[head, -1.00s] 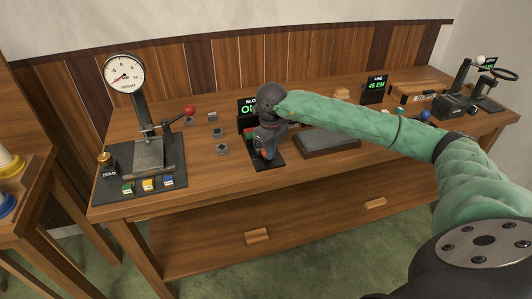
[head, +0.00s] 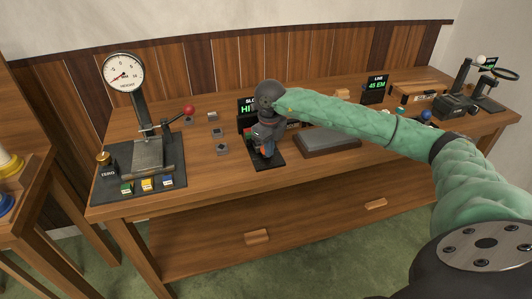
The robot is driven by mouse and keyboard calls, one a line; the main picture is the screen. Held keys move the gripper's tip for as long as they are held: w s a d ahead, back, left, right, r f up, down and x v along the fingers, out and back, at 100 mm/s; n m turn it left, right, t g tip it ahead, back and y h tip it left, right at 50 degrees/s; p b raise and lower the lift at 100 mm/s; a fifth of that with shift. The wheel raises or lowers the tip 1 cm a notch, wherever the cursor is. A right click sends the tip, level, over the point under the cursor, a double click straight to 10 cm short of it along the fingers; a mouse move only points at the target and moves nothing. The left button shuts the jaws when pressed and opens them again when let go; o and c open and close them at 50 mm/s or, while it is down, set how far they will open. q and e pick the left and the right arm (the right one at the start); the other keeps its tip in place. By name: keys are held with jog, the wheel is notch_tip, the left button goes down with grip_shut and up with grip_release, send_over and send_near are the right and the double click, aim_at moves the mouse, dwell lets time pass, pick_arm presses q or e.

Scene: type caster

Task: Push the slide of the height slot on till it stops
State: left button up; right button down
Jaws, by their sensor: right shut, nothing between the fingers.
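The slot device is a dark stand with a black base plate (head: 277,161) near the middle of the bench. Its small display (head: 247,107) shows green letters beginning "HI"; the rest is covered by my arm. My right gripper (head: 265,152) reaches down over the base plate from above, shut with nothing in it. A bit of orange-red shows by its fingers. The slide and slot are mostly hidden behind the gripper and wrist, so I cannot tell whether the fingers touch the slide. My left gripper is not in view.
A dial gauge stand (head: 140,120) with a red-knobbed lever is at the left. Several small grey blocks (head: 213,131) lie between it and the slot device. A grey slab (head: 327,141) sits to the right, below my forearm. A "45 EM" display (head: 376,86) stands behind.

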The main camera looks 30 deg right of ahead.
jog(key=shift+w+d+b, duration=0.25)
jog(key=shift+w+b, duration=0.5)
jog(key=shift+w, duration=0.15)
dwell(1.2)
jog(key=shift+w+d+r+b, duration=0.35)
jog(key=shift+w+r, duration=0.2)
jog(key=shift+r, duration=0.1)
dwell(0.3)
jog(key=shift+r, duration=0.2)
dwell(0.9)
jog(key=shift+w+d+r+p, duration=0.15)
jog(key=shift+r+p, duration=0.15)
jog(key=shift+r, duration=0.25)
jog(key=shift+w+a+r+p, duration=0.15)
jog(key=shift+r+p, duration=0.15)
jog(key=shift+r, duration=0.2)
jog(key=shift+w+a+r, duration=0.15)
jog(key=shift+w+a, duration=0.25)
jog(key=shift+s+d+r, duration=0.25)
jog(key=shift+s+r, duration=0.1)
jog(key=shift+r, duration=0.1)
jog(key=shift+a+r+p, duration=0.1)
jog(key=shift+r+p, duration=0.15)
jog(key=shift+p, duration=0.05)
jog(key=shift+r+p, duration=0.3)
jog(key=shift+r, duration=0.5)
